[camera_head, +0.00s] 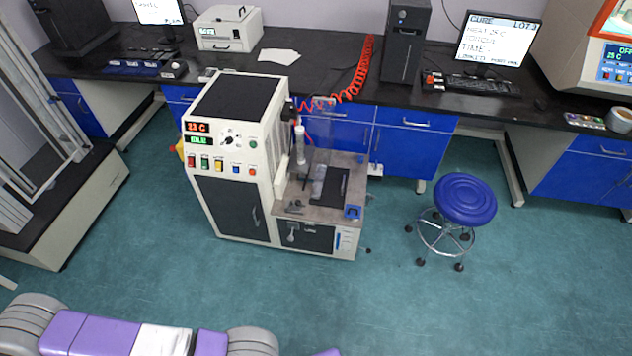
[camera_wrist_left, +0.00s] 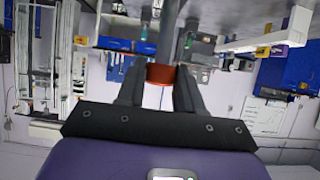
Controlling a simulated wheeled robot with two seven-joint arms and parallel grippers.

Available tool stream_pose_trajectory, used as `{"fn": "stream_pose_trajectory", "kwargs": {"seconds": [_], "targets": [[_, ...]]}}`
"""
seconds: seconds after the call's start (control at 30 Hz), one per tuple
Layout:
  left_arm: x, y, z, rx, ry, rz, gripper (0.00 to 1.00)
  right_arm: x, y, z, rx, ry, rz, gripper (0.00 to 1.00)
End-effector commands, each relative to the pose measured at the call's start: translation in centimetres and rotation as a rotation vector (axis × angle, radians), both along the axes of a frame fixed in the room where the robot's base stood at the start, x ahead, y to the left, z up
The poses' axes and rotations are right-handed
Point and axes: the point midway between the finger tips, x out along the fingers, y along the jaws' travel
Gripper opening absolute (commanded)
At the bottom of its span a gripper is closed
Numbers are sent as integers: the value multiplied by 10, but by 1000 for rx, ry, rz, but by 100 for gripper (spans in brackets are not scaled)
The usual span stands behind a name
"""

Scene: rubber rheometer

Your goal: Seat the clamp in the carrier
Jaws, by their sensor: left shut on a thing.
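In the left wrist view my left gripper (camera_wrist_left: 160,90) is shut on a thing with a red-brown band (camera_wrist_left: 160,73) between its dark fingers. A grey bar (camera_wrist_left: 171,30) runs up from the band. I take the held thing to be the clamp, but its full shape does not show. The carrier cannot be told apart for sure. In the head view the rheometer (camera_head: 235,150) has a work deck on its right side with a grey metal part (camera_head: 318,183) and a dark plate (camera_head: 331,188). My left gripper is outside the head view; my right gripper shows in neither view.
A blue stool (camera_head: 465,200) stands on the floor right of the rheometer. Behind runs a black-topped bench with blue drawers (camera_head: 402,140). A red coiled hose (camera_head: 355,75) hangs near the machine.

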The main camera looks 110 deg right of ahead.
Motion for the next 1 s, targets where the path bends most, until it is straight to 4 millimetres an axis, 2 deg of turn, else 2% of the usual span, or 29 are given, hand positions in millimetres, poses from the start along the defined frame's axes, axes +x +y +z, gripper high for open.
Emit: {"fn": "stream_pose_trajectory", "kwargs": {"seconds": [0.73,1.0], "targets": [[0,0,58,1,-3,-1,5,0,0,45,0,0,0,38],[0,0,60,1,-3,-1,5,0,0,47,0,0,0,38]]}}
